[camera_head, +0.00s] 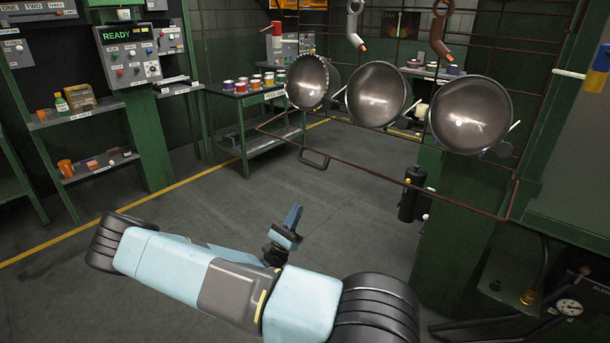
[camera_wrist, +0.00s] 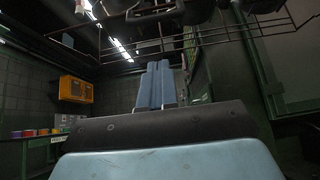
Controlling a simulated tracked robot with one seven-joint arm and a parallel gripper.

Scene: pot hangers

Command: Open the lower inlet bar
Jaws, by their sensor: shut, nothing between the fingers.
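A long thin rust-brown bar (camera_head: 400,181) runs along the lower edge of the hanger frame, below the hanging pots. A small loop handle (camera_head: 314,160) hangs from its left part. It looks like the lower inlet bar; I cannot tell whether it is latched. My gripper (camera_head: 292,216) is below and in front of the bar, apart from it, pointing up. In the wrist view the two blue fingers (camera_wrist: 156,82) are together with nothing between them. Thin rack bars (camera_wrist: 205,38) cross above them there.
Three metal pots (camera_head: 376,94) hang in a row above the bar. A green post with a black cylinder (camera_head: 411,196) stands right. A green table with cups (camera_head: 247,92) stands behind. Shelves and a READY panel (camera_head: 127,54) are left. Floor (camera_head: 215,190) around my gripper is clear.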

